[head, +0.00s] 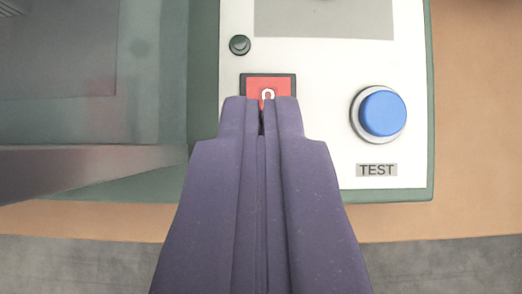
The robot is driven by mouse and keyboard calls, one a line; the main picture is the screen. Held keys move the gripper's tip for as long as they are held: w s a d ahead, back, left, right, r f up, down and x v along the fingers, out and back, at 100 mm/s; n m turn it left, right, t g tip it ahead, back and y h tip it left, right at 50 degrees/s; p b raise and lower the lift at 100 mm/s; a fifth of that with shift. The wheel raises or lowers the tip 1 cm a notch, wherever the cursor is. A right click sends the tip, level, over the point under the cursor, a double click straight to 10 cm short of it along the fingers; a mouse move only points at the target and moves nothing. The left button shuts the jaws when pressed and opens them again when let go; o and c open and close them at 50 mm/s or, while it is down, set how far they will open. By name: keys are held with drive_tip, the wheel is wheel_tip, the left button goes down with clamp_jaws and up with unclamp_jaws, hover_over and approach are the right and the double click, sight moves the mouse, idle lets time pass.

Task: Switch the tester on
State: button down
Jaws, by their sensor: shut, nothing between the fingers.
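The tester (318,60) has a white panel in a green casing and fills the upper middle of the head view. A red rocker switch (282,86) in a black frame sits on the panel, with a white round mark showing. My gripper (261,103) is shut and empty, with its tips over the lower part of the switch. The tips hide that lower part. I cannot tell whether they touch it.
A blue round button (383,112) sits right of my gripper, above a TEST label (376,170). A small dark round part (240,45) is above the switch. A grey-green transparent-looking box part (90,90) is at left. The orange-brown tabletop (480,120) is bare at right.

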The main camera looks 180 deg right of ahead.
drive_tip(key=f, duration=0.3)
drive_tip(key=shift+s+f+b, duration=0.15)
drive_tip(key=shift+s+b, duration=0.2)
drive_tip(key=shift+b, duration=0.05)
drive_tip(key=shift+s+f+b, duration=0.15)
drive_tip(key=shift+f+b, duration=0.35)
drive_tip(key=shift+r, duration=0.15)
drive_tip(key=shift+r, duration=0.15)
drive_tip(key=shift+r+p, duration=0.5)
drive_tip(key=shift+r, duration=0.15)
drive_tip(key=shift+r, duration=0.1)
